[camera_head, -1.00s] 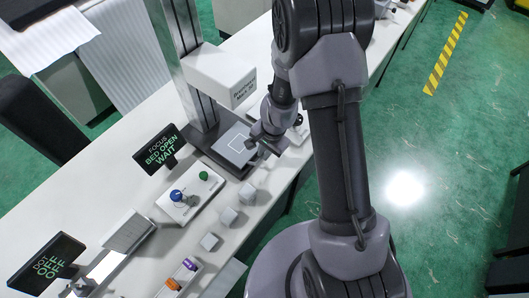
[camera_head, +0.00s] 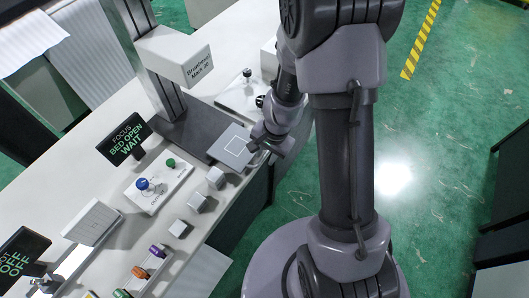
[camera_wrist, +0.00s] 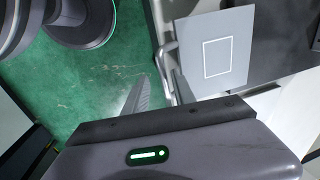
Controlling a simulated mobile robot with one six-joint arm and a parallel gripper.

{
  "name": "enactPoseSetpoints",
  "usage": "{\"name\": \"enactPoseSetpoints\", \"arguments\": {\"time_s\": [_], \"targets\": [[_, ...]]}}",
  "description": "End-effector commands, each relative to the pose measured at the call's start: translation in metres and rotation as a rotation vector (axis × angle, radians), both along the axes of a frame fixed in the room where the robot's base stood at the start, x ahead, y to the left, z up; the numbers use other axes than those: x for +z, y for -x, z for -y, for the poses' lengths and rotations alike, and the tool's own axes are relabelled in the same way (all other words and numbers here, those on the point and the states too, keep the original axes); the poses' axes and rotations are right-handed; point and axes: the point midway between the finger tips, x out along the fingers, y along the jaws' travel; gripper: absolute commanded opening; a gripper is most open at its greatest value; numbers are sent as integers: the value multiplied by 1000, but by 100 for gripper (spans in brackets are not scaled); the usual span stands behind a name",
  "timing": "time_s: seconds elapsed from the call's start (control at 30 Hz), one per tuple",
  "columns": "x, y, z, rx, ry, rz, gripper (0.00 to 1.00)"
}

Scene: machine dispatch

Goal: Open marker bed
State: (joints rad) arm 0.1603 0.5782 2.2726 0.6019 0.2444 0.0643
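The marking machine (camera_head: 172,57) stands on the counter with its white head above a dark base. Its bed, a light grey plate with a white square outline (camera_head: 233,146), sits out at the base's counter-edge side, clear of the head; nothing lies on it. In the wrist view the bed (camera_wrist: 226,32) is upper right, with a grey handle bar (camera_wrist: 166,62) along its left side. My gripper (camera_head: 270,148) is at the bed's outer edge. In the wrist view its fingers (camera_wrist: 160,92) are apart, with the handle's lower end around the gap; contact is unclear.
The display (camera_head: 126,138) reads FOCUS, BED OPEN, WAIT. A button box (camera_head: 158,184) with blue and green knobs and several small grey cubes (camera_head: 215,177) stand on the counter. Green floor (camera_head: 440,140) is free at the right.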

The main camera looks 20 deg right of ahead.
Motion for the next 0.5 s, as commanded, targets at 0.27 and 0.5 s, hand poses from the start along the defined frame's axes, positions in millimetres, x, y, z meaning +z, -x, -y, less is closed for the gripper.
{"name": "enactPoseSetpoints", "arguments": {"time_s": [0.27, 0.5], "targets": [[1, -1, 0, 0, 0, 3, 33], [44, 3, 4, 0, 0, 5, 33]]}}
